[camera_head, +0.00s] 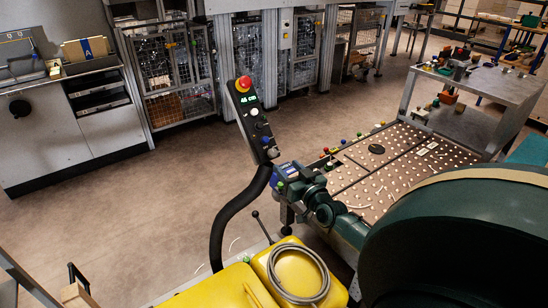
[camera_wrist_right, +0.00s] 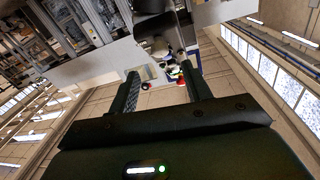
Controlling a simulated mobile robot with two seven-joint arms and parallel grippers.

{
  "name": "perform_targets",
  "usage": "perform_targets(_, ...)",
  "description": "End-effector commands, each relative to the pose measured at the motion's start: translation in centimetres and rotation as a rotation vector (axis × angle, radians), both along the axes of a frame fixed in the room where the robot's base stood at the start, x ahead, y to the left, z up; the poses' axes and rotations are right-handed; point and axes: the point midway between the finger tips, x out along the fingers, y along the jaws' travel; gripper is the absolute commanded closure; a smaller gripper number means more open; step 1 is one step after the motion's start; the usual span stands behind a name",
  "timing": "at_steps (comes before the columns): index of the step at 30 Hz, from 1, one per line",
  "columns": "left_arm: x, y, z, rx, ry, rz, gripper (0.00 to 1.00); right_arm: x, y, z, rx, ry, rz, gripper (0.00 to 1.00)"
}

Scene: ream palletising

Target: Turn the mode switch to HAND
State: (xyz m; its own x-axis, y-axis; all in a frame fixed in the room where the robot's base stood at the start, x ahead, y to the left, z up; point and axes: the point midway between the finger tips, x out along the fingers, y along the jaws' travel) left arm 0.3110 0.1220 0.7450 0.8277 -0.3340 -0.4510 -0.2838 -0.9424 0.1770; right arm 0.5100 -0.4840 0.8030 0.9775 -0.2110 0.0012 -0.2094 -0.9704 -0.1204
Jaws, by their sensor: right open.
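The control panel (camera_head: 254,120) is a narrow dark box on a curved black arm, tilted, with a red stop knob on yellow at its top. Below are a lit green display, pale and coloured buttons, and a small dark knob near its lower end, apparently the mode switch (camera_head: 268,152). Its pointer setting is too small to read. My right gripper (camera_head: 278,173) is just below and right of the panel's lower end. In the right wrist view the two dark fingers of my right gripper (camera_wrist_right: 161,88) stand apart with nothing clearly held. My left gripper is not in view.
A ball-transfer table (camera_head: 385,165) with coloured knobs lies behind and right of my right gripper. A yellow machine cover (camera_head: 250,285) with a coiled grey hose (camera_head: 298,275) is at the front. Open floor (camera_head: 150,200) is on the left; mesh guards (camera_head: 180,75) stand at the back.

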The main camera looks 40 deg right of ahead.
Motion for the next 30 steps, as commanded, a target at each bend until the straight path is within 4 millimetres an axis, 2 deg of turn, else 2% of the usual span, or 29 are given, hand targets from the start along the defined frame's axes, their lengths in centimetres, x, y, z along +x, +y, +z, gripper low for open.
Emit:
perform_targets(1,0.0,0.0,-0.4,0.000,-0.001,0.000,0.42,1.2,-0.3,-0.1,-0.002,-0.003,0.001,0.51)
perform_targets(6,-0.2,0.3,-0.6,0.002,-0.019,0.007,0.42,4.3,-0.9,-0.2,-0.002,-0.001,0.001,0.51)
perform_targets(12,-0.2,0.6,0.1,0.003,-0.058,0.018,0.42,6.7,-1.4,-0.2,-0.001,0.000,0.001,0.51)
perform_targets(17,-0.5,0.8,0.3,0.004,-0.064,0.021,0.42,7.4,-1.6,-0.1,-0.001,0.001,0.001,0.51)
perform_targets(25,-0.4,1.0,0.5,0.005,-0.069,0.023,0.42,7.5,-1.6,0.0,-0.001,0.002,0.001,0.51)
perform_targets(30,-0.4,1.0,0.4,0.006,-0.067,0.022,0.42,7.5,-1.6,0.0,-0.001,0.001,0.001,0.64)
